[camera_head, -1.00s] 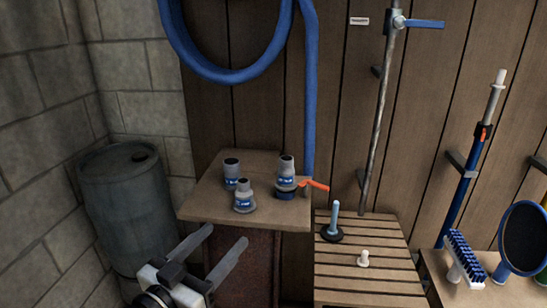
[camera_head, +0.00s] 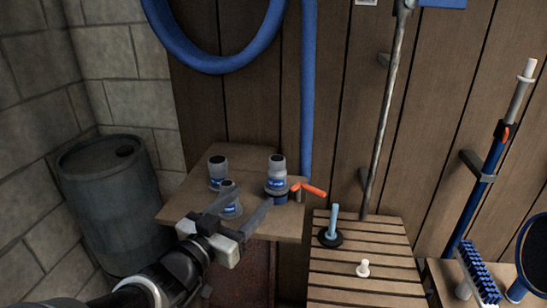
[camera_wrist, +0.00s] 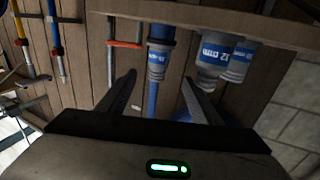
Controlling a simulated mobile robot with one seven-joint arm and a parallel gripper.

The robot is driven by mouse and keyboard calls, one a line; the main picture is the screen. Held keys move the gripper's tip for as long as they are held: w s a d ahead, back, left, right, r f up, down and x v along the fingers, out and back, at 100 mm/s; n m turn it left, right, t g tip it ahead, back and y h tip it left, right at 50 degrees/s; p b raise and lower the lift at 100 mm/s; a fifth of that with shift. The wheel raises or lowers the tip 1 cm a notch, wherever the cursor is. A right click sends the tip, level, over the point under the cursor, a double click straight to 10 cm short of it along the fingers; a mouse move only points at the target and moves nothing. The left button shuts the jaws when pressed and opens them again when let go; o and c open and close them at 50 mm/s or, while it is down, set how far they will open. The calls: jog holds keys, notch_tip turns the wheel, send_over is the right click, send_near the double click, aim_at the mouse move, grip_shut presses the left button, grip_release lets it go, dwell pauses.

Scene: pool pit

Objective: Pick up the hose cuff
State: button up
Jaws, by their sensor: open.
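Three grey cuff-like fittings with blue labels stand upright on the wooden shelf (camera_head: 180,211). One is at the back left (camera_head: 217,171), one at the front (camera_head: 231,211), and one at the right (camera_head: 277,166) above a dark blue base. Which is the hose cuff, I cannot tell. My gripper (camera_head: 250,202) is open and empty at the shelf's front; its left finger partly covers the front fitting. In the wrist view, the picture is upside down: the right fitting (camera_wrist: 157,62) shows between the open fingers, and the other two (camera_wrist: 213,62) (camera_wrist: 240,62) lie toward the right finger.
An orange-handled valve (camera_head: 312,190) sits right of the right fitting. A blue hose (camera_head: 307,90) hangs behind. A slatted bench (camera_head: 350,285) holds a blue-handled item (camera_head: 332,228) and a white peg (camera_head: 363,268). A barrel (camera_head: 105,205) stands at the left.

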aim_at(272, 178)
jog(key=x, duration=0.5)
jog(key=shift+b, duration=0.4)
jog(key=shift+b+x, duration=0.8)
jog(key=shift+x, duration=1.9)
jog(key=shift+d+r, duration=0.1)
jog(key=c, duration=1.1)
notch_tip(272, 178, up, 10)
jog(key=p, duration=0.3)
jog(key=shift+p, duration=0.35)
jog(key=shift+c, duration=0.2)
jog(key=shift+r+p, duration=0.1)
jog(key=shift+p, duration=0.45)
